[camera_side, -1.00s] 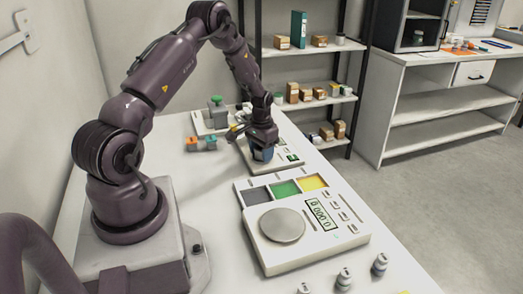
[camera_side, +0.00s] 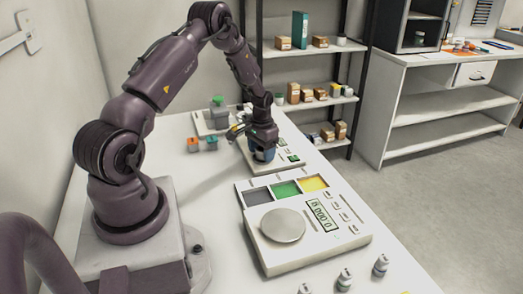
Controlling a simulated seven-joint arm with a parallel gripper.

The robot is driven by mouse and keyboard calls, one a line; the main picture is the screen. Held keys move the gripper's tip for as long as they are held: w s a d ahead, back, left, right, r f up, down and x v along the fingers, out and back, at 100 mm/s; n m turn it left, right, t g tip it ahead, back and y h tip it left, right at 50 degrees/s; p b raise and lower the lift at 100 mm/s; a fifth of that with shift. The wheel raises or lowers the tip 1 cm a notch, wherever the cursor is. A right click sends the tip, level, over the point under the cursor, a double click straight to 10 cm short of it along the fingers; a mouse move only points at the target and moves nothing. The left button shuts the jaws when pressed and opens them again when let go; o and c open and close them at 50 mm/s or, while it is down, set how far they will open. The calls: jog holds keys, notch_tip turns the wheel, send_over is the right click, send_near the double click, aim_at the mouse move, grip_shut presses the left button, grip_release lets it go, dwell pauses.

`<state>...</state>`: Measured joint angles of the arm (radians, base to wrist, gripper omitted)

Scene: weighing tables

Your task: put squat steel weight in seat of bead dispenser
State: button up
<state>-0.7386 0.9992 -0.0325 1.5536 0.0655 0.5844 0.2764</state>
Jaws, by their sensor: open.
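My gripper (camera_side: 262,154) points down over a pale flat device (camera_side: 291,157) at the far end of the white table. Its jaws are open, and a dark bluish shape shows at the fingertips; I cannot tell whether it is part of the gripper or a thing between the jaws. A grey unit with a green top (camera_side: 217,107) stands on a pale base behind and left of the gripper; it may be the bead dispenser, but I cannot be sure. I cannot pick out the squat steel weight; the gripper may hide it.
A large scale (camera_side: 318,253) with a round steel pan (camera_side: 282,225) and grey, green and yellow panels fills the near table. Several small capped pieces, one grey-topped (camera_side: 381,264), stand at the front edge. Small orange and teal blocks (camera_side: 202,144) lie left of the gripper.

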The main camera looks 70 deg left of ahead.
jog(key=shift+w+d+f, duration=0.15)
jog(key=shift+d+f, duration=0.4)
jog(key=shift+d, duration=0.05)
jog(key=r, duration=1.2)
jog(key=shift+a+r, duration=0.3)
jog(key=shift+r, duration=0.1)
jog(key=s+d+r+m+t, duration=0.1)
jog(key=d+r+m+t, duration=0.1)
jog(key=d+r, duration=1.35)
jog(key=s+d+r+m+t, duration=0.2)
jog(key=s+d+r, duration=0.3)
jog(key=s+d, duration=0.9)
jog(key=shift+r+t, duration=0.15)
jog(key=shift+t, duration=0.65)
